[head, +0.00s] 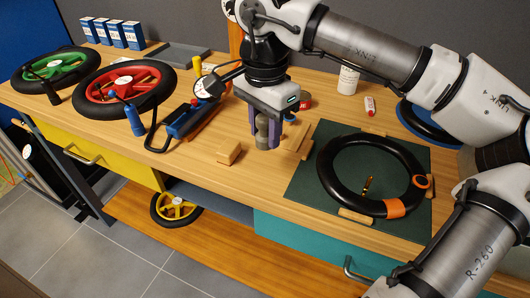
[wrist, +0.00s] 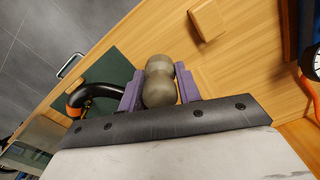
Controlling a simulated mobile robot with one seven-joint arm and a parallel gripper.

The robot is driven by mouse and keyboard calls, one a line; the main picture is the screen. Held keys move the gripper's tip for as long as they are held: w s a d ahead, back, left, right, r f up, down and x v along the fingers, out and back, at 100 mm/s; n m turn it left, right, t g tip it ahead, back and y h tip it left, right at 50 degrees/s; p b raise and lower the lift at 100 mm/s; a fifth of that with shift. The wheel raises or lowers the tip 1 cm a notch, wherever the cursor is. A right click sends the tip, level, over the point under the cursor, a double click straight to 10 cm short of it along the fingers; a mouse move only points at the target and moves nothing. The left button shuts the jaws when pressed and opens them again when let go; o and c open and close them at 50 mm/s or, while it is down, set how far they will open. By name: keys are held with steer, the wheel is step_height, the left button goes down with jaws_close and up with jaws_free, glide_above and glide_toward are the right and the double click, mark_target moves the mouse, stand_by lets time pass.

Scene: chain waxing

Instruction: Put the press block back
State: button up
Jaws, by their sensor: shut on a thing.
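My gripper (head: 267,128) points down over the middle of the wooden bench, its purple fingers closed on a grey-brown, two-lobed piece (head: 262,132). I take this piece to be the press block, but its label or marking does not show. In the wrist view the piece (wrist: 159,84) sits between the two fingers of my gripper (wrist: 160,88), its rounded lobes facing the camera. Whether its lower end touches the bench is hard to tell. A small wooden block (head: 229,153) lies on the bench left of my gripper; it also shows in the wrist view (wrist: 207,20).
A black tyre (head: 332,183) lies on a dark green mat (head: 304,186) to the right, with wooden pieces around it. A pump with a gauge (head: 209,86) stands left. Red (head: 125,88) and green (head: 53,69) wheels lie further left. Bare bench shows near the front edge.

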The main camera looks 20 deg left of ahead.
mark_target(265, 117)
steer(key=shift+f, duration=3.35)
steer(key=shift+f, duration=0.2)
steer(key=o, duration=1)
steer(key=shift+r, duration=0.1)
steer(key=shift+c, duration=0.2)
step_height(265, 117, up, 12)
steer(key=shift+r, duration=0.15)
